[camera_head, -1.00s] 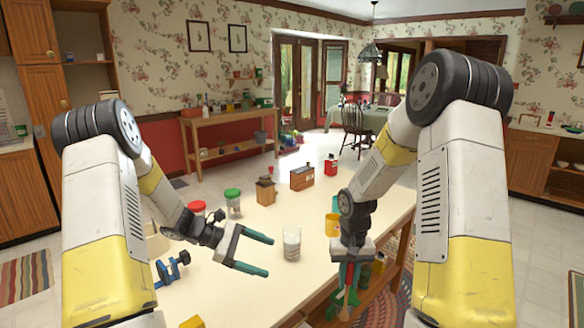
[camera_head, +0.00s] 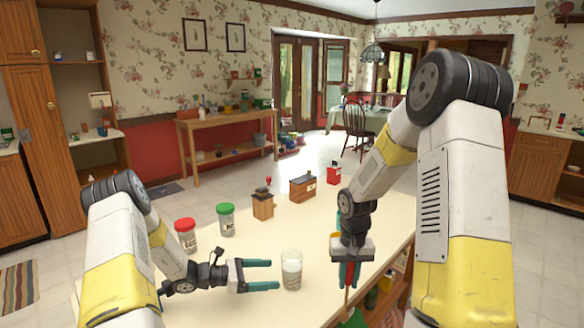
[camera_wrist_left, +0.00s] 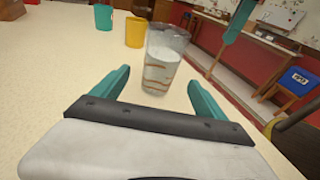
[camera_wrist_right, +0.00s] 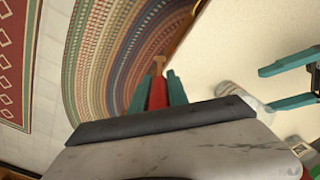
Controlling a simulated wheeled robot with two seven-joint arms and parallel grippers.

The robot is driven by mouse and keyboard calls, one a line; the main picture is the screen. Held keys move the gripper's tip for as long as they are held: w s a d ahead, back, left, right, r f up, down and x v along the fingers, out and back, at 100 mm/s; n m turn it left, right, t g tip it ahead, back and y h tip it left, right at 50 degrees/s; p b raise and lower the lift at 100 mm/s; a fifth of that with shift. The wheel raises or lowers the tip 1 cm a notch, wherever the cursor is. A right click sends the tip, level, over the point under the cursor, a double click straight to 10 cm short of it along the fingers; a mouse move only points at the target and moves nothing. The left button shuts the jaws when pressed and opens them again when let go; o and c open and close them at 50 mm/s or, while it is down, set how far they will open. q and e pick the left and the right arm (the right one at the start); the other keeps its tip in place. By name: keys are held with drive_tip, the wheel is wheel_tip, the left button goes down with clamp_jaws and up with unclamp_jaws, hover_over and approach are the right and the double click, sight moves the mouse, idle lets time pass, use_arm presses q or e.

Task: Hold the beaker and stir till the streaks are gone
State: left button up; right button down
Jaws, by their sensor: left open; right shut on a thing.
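The clear beaker (camera_head: 291,270) stands upright on the table and holds white liquid. In the left wrist view the beaker (camera_wrist_left: 164,58) shows brown streaks in the liquid. My left gripper (camera_head: 277,274) is open and level, its fingertips pointing at the beaker, just left of it in the head view. The left wrist view has the beaker between and beyond the fingertips. My right gripper (camera_head: 346,276) points down, shut on a red-handled tool (camera_wrist_right: 158,92), right of the beaker and beyond the table's edge.
A red-lidded jar (camera_head: 186,237) and a green-lidded jar (camera_head: 227,220) stand left of the beaker. A wooden grinder (camera_head: 262,206), a wooden box (camera_head: 303,188) and a red can (camera_head: 334,174) stand farther back. A yellow cup (camera_wrist_left: 136,32) stands beyond the beaker.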

sight(283, 273)
use_arm(q)
drive_tip(key=x, duration=0.8)
drive_tip(key=shift+d, duration=0.1)
drive_tip(key=shift+c, duration=0.4)
idle(0.4)
drive_tip(key=c, duration=1.3)
drive_tip(key=shift+c, duration=0.2)
